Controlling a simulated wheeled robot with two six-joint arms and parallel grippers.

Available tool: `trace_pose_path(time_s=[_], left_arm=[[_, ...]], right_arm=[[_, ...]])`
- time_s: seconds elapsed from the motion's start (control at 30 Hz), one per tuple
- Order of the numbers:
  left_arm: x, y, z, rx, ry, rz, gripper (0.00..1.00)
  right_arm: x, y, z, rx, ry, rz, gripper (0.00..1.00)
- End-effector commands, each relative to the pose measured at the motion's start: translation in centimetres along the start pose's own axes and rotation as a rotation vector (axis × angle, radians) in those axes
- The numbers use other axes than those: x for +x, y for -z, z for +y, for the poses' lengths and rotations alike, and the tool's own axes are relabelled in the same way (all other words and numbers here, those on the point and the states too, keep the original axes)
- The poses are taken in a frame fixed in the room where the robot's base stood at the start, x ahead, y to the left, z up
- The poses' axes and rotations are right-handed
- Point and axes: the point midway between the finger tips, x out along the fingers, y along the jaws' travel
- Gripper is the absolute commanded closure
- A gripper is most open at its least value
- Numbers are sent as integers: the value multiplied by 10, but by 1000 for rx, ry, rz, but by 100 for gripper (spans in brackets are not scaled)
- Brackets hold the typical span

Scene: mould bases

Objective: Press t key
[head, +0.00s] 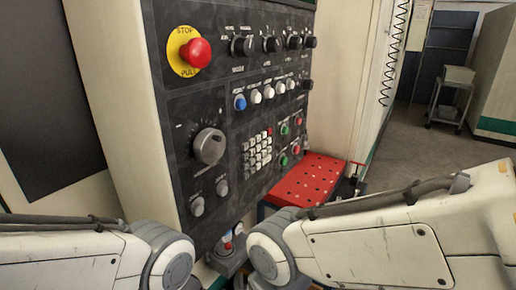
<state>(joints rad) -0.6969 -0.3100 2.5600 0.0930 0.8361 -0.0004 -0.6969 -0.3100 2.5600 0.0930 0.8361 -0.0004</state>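The black control panel (225,110) of a machine fills the middle of the head view. A keypad (257,152) of small pale keys sits low on it, right of a large round dial. The letters on the keys are too small to read, so I cannot tell which is the t key. My two pale arms come in from the lower left and lower right, in front of the panel's bottom. Neither gripper is in view.
A red emergency stop button (195,53) on a yellow disc is at the panel's upper left. Knobs and a row of buttons (267,93) lie above the keypad. A red perforated tray (305,182) juts out at the right. A cart (451,98) stands far off.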

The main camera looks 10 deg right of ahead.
Motion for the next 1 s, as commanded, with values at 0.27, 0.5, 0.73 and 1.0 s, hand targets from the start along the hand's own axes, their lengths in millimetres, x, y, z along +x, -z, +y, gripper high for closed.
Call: trace_pose_path(time_s=[0.27, 0.5, 0.73, 1.0], left_arm=[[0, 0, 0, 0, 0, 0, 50], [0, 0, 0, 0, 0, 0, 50], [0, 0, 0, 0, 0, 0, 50], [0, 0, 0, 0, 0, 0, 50]], right_arm=[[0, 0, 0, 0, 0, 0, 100], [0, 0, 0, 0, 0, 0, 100], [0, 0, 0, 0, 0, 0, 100], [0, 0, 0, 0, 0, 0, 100]])
